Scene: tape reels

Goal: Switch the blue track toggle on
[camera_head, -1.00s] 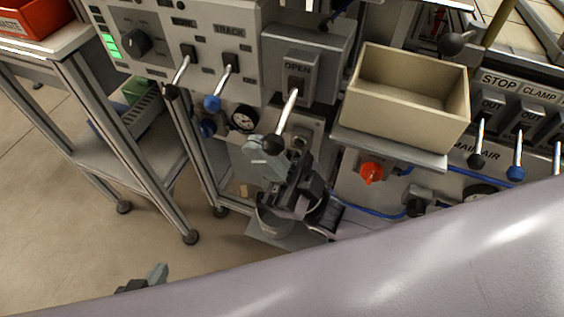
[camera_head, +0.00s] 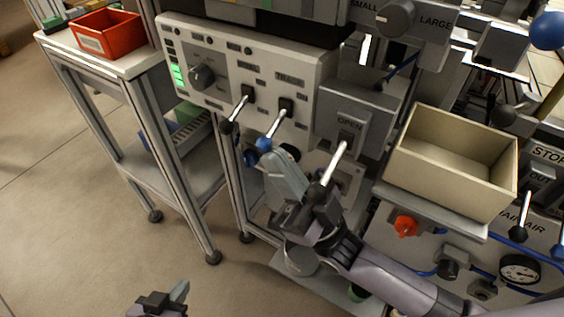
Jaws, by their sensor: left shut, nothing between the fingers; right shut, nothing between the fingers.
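The blue track toggle (camera_head: 274,128) is a silver lever with a blue ball end (camera_head: 264,144), below the TRACK label on the grey control panel (camera_head: 222,72). The lever slants down and toward me, away from the ON mark above it. My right gripper (camera_head: 268,160) is shut and empty, its fingertips right below the blue ball. I cannot tell if they touch it. My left gripper (camera_head: 183,288) is shut and empty, low over the floor at the bottom edge, well away from the panel.
A black-ended lever (camera_head: 237,112) is close left of the blue one. The OPEN lever (camera_head: 334,162) stands close to the right, near my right wrist. A beige bin (camera_head: 405,160) and a red knob (camera_head: 406,226) lie further right. A red bin (camera_head: 108,34) sits on the left cart.

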